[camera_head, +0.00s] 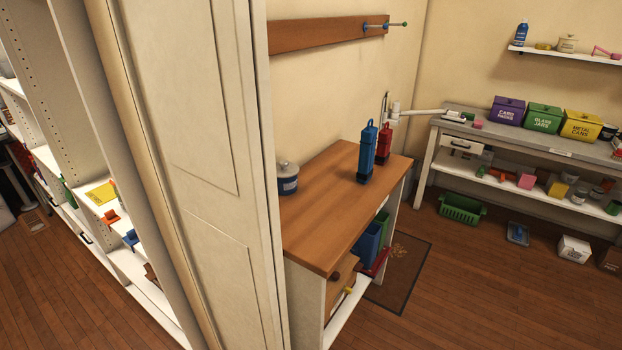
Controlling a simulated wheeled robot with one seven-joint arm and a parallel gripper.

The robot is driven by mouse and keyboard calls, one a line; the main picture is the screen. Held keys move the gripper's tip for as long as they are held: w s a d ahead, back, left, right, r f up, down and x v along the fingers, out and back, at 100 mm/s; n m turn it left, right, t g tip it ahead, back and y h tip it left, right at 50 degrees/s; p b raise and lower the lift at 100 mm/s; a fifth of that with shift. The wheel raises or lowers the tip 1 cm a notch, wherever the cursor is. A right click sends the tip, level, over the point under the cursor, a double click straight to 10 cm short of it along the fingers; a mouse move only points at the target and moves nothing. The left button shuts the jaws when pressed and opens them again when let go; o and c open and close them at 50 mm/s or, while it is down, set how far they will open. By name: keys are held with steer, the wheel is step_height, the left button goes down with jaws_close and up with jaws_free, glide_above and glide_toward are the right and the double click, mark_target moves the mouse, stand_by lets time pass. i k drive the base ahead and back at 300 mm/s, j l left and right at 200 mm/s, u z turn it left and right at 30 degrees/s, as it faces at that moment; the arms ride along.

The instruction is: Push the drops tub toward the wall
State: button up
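No tub that I can read as the drops tub shows clearly. A small round blue-and-grey lidded tub (288,178) stands at the back left of the wooden cabinet top (325,225), close to the wall and beside the white door edge. Its label is too small to read. My gripper is not in view.
A blue bottle-like thing (367,152) and a red one (384,143) stand at the cabinet's far end. A tall white panel (205,150) blocks the left. A grey bench (470,130) with purple, green and yellow boxes is at right. Wooden floor (480,290) is clear at front right.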

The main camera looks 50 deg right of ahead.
mark_target(285, 185)
steer(key=l+u, duration=0.1)
steer(key=l, duration=1.8)
steer(key=l+u, duration=0.15)
steer(key=l, duration=1.8)
steer(key=k, duration=0.05)
